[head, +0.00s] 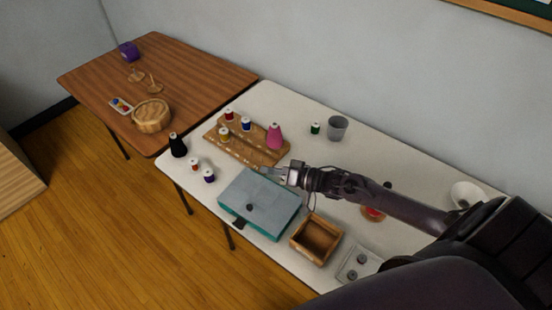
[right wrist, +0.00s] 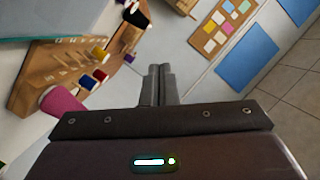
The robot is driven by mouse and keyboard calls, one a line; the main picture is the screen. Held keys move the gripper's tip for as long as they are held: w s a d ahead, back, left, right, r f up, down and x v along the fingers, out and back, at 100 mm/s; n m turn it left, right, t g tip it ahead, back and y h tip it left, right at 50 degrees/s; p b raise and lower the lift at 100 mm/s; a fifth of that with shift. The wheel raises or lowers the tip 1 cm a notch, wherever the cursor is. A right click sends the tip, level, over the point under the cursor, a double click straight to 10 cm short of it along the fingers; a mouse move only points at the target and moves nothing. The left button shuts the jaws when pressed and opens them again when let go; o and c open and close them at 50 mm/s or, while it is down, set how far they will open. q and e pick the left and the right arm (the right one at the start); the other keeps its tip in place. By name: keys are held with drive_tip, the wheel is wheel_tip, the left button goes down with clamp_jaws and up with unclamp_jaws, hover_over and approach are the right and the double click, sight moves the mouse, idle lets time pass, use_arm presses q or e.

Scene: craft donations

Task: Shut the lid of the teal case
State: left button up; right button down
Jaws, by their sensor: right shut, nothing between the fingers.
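The teal case (head: 282,218) stands at the front edge of the white table, left of the middle in the head view. Its grey lid (head: 262,192) lies flat over the teal body, and I make out no clear gap. A dark knob shows on the grey top. My right gripper (head: 268,171) is just beyond the case's far edge, above the table. Its fingers are together and empty, as the right wrist view also shows (right wrist: 160,72). I cannot tell whether it touches the case. My left gripper is not in view.
A wooden rack (head: 268,155) with thread spools, including a pink cone (head: 274,137), stands behind the case. An open wooden box (head: 316,239) is close at its right. Loose spools (head: 208,176) stand at its left. A grey cup (head: 338,128) is farther back.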

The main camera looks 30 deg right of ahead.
sight(256, 214)
drive_tip(key=s+a+f+n, duration=0.1)
drive_tip(key=a, duration=0.1)
drive_tip(key=s+a+f+n+h, duration=0.1)
drive_tip(key=a+f, duration=0.1)
drive_tip(key=s+a+f+n, duration=0.1)
drive_tip(key=a+f, duration=0.1)
drive_tip(key=shift+s+a+f+n+b, duration=0.1)
drive_tip(key=shift+f+n+b, duration=0.05)
drive_tip(key=shift+n+b, duration=0.15)
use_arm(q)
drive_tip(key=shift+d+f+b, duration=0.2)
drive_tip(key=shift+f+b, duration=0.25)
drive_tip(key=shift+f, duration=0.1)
use_arm(e)
drive_tip(key=shift+s+a+f, duration=0.15)
drive_tip(key=shift+a+f, duration=0.15)
drive_tip(key=shift+f, duration=0.25)
drive_tip(key=shift+s+a+f, duration=0.15)
drive_tip(key=shift+a+f, duration=0.15)
drive_tip(key=shift+f, duration=0.2)
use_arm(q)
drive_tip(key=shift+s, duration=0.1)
